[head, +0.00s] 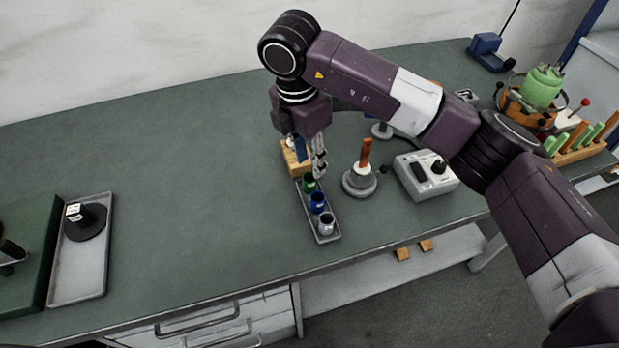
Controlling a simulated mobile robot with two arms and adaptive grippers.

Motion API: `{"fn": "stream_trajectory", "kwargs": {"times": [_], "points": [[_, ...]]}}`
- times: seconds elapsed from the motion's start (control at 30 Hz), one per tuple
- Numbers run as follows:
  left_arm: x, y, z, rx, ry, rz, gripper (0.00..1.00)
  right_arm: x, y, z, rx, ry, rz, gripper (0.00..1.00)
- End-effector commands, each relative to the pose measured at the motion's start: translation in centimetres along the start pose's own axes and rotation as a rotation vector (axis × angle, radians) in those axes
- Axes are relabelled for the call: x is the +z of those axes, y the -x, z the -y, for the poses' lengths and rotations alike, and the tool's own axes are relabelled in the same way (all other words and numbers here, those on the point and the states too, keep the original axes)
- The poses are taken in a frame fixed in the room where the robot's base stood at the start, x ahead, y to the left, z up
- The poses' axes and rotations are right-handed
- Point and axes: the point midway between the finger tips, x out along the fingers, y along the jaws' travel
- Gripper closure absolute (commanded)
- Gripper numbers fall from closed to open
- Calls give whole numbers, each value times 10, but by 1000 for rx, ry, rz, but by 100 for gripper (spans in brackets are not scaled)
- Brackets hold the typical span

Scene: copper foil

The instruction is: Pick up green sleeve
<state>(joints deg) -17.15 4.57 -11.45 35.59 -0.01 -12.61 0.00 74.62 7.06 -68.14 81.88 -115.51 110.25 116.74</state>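A green sleeve (309,184) stands at the back end of a narrow grey tray (333,237) in the head view. A blue sleeve (317,203) and a light grey sleeve (326,224) stand in front of it in the same tray. My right gripper (319,172) points down just above and slightly right of the green sleeve. Its fingers overlap edge-on, so the gap between them is hidden. I cannot tell whether it touches the sleeve. My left gripper is not in view.
A wooden block (291,160) sits just behind the tray. A round grey stand with a copper-coloured post (366,153) and a grey control box (427,175) are to the right. A grey tray with a black piece (84,222) lies far left. The bench between is clear.

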Motion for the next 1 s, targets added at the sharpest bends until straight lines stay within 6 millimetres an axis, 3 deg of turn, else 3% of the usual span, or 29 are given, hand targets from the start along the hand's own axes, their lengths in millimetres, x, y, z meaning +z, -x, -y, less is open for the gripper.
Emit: {"fn": "stream_trajectory", "kwargs": {"times": [0.5, 0.77, 0.93, 1.0], "points": [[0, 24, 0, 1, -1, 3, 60, -5, -65, -3, 1, 4, -7, 70], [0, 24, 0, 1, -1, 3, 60, -6, -69, -4, 2, 5, -7, 70], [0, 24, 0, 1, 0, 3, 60, -6, -69, -4, 2, 5, -7, 86], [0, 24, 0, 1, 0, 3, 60, -6, -69, -4, 2, 5, -7, 87]]}}
